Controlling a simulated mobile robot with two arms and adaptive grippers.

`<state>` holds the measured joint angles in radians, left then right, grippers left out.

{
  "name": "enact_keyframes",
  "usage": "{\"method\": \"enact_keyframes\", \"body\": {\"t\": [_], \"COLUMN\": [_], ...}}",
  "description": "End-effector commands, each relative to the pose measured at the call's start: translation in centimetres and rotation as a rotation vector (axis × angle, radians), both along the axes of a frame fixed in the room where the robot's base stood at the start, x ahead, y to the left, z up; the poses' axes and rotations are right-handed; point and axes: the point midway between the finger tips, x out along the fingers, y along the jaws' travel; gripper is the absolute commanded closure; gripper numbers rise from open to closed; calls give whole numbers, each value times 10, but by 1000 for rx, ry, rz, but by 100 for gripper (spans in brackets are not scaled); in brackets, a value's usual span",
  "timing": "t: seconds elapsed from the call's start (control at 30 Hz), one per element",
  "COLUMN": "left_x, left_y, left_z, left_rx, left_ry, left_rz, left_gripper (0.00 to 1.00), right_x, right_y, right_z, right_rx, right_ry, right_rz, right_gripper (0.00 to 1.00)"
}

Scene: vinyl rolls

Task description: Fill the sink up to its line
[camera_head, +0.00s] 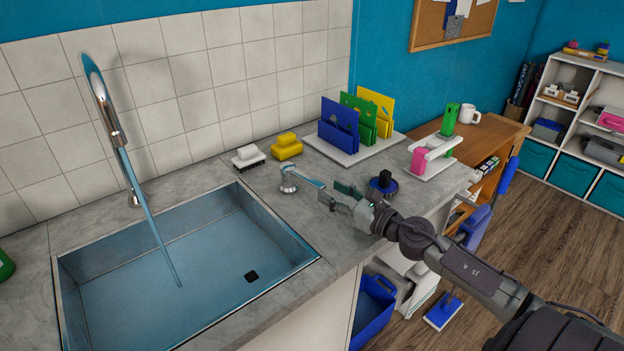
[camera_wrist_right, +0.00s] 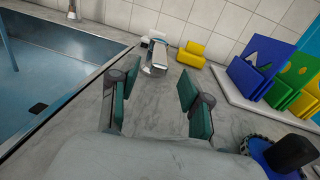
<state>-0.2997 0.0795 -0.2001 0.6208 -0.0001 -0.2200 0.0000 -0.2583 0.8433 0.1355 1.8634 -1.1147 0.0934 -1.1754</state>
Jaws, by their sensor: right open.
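The sink (camera_head: 290,270) is a bluish basin set in the grey counter. The curved chrome faucet (camera_head: 103,100) stands behind it, and a stream of water (camera_head: 150,225) runs from it into the basin. The basin floor looks blue; I cannot clearly tell the water level or make out a fill line. A small dark patch (camera_head: 252,277) shows low inside the basin at the right. The tap lever (camera_head: 305,178) stands on the counter right of the sink. My right gripper (camera_head: 335,194) is open just right of the lever's end. In the wrist view the lever (camera_wrist_right: 158,55) lies ahead, between the open fingers (camera_wrist_right: 157,90).
Behind the lever lie a white-and-black sponge (camera_head: 248,157) and a yellow sponge (camera_head: 287,147). Coloured holders stand on a white tray (camera_head: 400,137). A blue-and-black round brush (camera_head: 382,185) is close beside my right gripper. A blue bin (camera_head: 373,310) stands below the counter.

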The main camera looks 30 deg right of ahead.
Motion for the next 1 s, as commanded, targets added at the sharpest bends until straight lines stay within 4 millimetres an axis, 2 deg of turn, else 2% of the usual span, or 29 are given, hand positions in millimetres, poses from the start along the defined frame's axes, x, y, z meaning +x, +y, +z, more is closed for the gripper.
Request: {"method": "enact_keyframes", "body": {"t": [0.2,0.4,0.6,0.83,0.87,1.0], "left_x": [0,0,-1,-1,-1,-1], "left_y": [0,0,0,0,0,0], "left_z": [11,16,17,17,17,17], "left_rx": [0,0,0,0,0,0], "left_ry": [0,1,1,1,1,1], "left_rz": [0,0,0,0,0,0], "left_gripper": [60,60,60,60,60,60], "right_x": [35,57,66,66,66,66], "right_y": [7,12,14,15,15,15], "right_z": [3,2,0,0,0,0], "right_rx": [-1,1,0,-1,-1,-1], "right_ry": [-2,-1,0,1,1,1], "right_rz": [-1,-2,0,0,0,0], "right_gripper": [52,52,52,52,54,77]}}
